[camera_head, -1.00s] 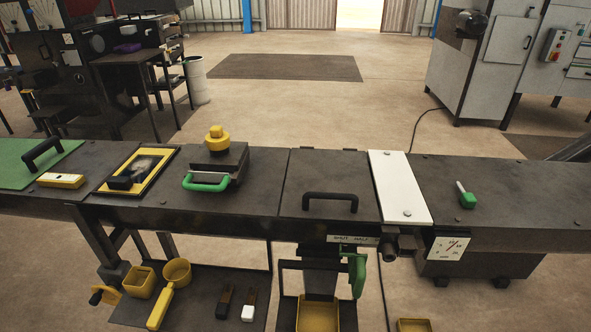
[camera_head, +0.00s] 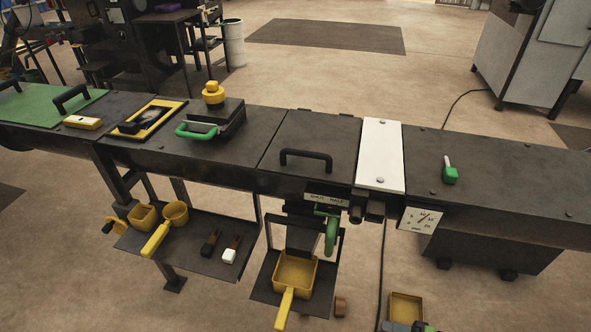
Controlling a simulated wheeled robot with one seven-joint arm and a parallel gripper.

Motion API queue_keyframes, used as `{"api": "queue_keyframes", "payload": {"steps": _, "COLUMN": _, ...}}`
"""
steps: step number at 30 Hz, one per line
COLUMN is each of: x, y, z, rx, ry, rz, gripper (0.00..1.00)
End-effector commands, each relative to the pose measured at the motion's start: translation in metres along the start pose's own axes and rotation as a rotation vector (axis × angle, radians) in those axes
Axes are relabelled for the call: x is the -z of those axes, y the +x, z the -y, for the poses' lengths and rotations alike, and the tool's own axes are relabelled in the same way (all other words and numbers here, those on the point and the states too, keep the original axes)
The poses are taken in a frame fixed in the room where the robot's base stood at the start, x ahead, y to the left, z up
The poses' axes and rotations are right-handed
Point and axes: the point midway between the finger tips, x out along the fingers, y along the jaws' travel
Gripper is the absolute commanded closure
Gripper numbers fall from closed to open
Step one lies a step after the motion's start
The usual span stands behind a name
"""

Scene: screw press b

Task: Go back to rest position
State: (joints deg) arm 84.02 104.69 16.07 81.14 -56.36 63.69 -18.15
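My gripper does not show for certain in the head view. A small grey and green piece (camera_head: 412,327) shows at the bottom edge, cut off by the frame; I cannot tell what it is. The dark workbench (camera_head: 320,130) runs across the picture. On it are a black-handled lid (camera_head: 306,160), a white plate (camera_head: 381,155) and a small green-handled lever (camera_head: 449,172). A dark block with a green handle and yellow knob (camera_head: 213,110) stands left of the lid.
Below the bench, a shelf (camera_head: 190,255) holds yellow scoops and two small brushes. A yellow pan (camera_head: 295,270) sits under a green lever (camera_head: 331,230). A yellow tray (camera_head: 406,307) is lower right. A grey cabinet (camera_head: 535,60) stands behind; the floor (camera_head: 320,80) between is mostly clear.

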Motion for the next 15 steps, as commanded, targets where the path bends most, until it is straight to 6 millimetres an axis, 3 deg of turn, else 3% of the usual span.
{"api": "queue_keyframes", "payload": {"steps": 8, "x": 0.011, "y": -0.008, "z": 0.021, "rx": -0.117, "ry": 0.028, "rz": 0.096, "gripper": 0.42}}
{"api": "queue_keyframes", "payload": {"steps": 15, "x": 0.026, "y": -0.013, "z": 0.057, "rx": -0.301, "ry": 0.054, "rz": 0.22, "gripper": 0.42}}
